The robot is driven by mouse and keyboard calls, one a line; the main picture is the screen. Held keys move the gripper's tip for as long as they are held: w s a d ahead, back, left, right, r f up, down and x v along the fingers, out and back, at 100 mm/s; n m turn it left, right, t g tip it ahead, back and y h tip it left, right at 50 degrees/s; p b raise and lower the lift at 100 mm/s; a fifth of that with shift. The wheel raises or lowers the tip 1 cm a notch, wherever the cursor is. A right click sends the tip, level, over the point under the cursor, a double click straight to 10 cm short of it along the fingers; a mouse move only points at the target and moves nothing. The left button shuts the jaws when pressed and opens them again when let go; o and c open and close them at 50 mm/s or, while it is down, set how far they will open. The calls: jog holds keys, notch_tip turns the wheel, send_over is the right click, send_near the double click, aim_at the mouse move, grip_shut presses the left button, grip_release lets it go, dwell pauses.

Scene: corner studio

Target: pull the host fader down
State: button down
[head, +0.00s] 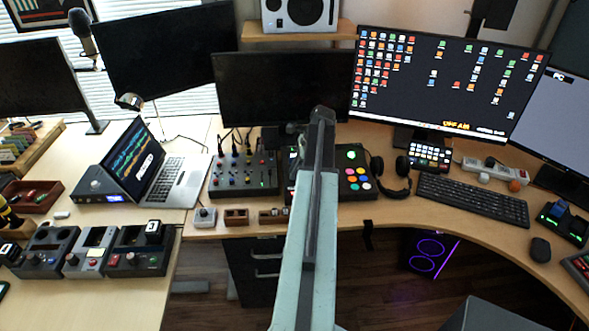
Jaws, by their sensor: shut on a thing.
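My arm reaches up the middle of the picture, and its dark end with my gripper (293,129) is over the desk, just right of the black mixer (244,174). The mixer has several small coloured knobs and sliders. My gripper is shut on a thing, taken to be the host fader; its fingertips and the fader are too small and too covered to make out. I cannot tell the fader's position along its slot. Part of the gear behind my arm is hidden.
A black pad with coloured buttons (354,170) stands just right of my arm, with headphones (391,178) beside it. A laptop (168,172) is to the left. A dark monitor (268,88) rises behind. Small blocks (236,217) line the front edge.

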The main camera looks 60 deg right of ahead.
jog(key=shift+s+a, duration=0.45)
jog(key=shift+a, duration=0.35)
jog(key=c, duration=1.3)
grip_release()
jog(key=shift+w, duration=0.1)
jog(key=shift+d, duration=0.1)
jog(key=p+v, duration=0.7)
jog(key=shift+r, duration=0.4)
jog(key=shift+c, duration=0.2)
